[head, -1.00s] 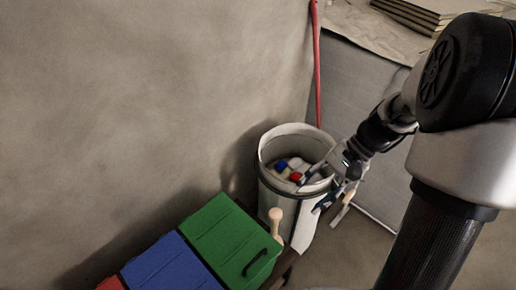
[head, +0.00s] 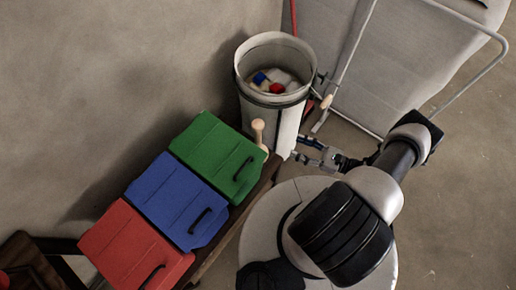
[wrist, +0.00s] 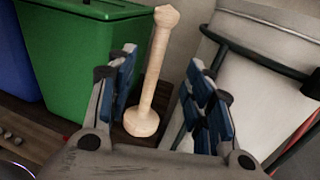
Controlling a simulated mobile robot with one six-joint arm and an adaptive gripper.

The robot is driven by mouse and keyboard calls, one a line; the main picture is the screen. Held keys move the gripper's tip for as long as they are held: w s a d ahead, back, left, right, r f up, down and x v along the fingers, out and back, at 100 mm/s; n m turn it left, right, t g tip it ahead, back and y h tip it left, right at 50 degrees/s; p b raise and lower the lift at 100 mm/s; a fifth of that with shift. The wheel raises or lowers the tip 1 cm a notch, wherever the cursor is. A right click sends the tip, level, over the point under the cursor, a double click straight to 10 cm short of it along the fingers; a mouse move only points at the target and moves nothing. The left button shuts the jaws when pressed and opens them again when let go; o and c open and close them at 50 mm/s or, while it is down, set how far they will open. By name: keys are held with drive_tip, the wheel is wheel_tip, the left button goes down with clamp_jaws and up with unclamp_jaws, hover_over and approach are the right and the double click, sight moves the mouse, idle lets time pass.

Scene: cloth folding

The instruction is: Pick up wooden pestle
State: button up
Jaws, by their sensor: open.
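The pale wooden pestle (head: 258,132) stands upright beside the green box, near the white bin. In the wrist view the pestle (wrist: 152,75) rises from its wide round base to a faceted top, leaning slightly right in the picture. My gripper (head: 297,148) is to the right of the pestle in the head view, in front of the bin, with a gap between them. In the wrist view my gripper (wrist: 163,82) is open, with blue-padded fingers. The pestle shows between the fingers, beyond them and closer to the left one. Nothing is held.
The green box (head: 217,150), blue box (head: 178,198) and red box (head: 135,247) stand in a row on a dark wooden bench (head: 232,222). The white bin (head: 272,115) behind holds several coloured items. A wooden-tipped handle (head: 326,102) stands right of the bin.

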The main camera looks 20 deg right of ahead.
approach(258, 131)
drive_tip(key=w+a+f, duration=0.3)
drive_tip(key=w+f, duration=0.1)
drive_tip(key=w, duration=0.1)
drive_tip(key=x, duration=0.1)
drive_tip(key=b+x, duration=0.1)
drive_tip(key=x, duration=0.3)
drive_tip(key=shift+w+a+f+b, duration=0.1)
drive_tip(key=shift+w+f+b, duration=0.15)
drive_tip(key=shift+f+b, duration=0.05)
drive_tip(key=shift+c, duration=0.4)
clamp_jaws()
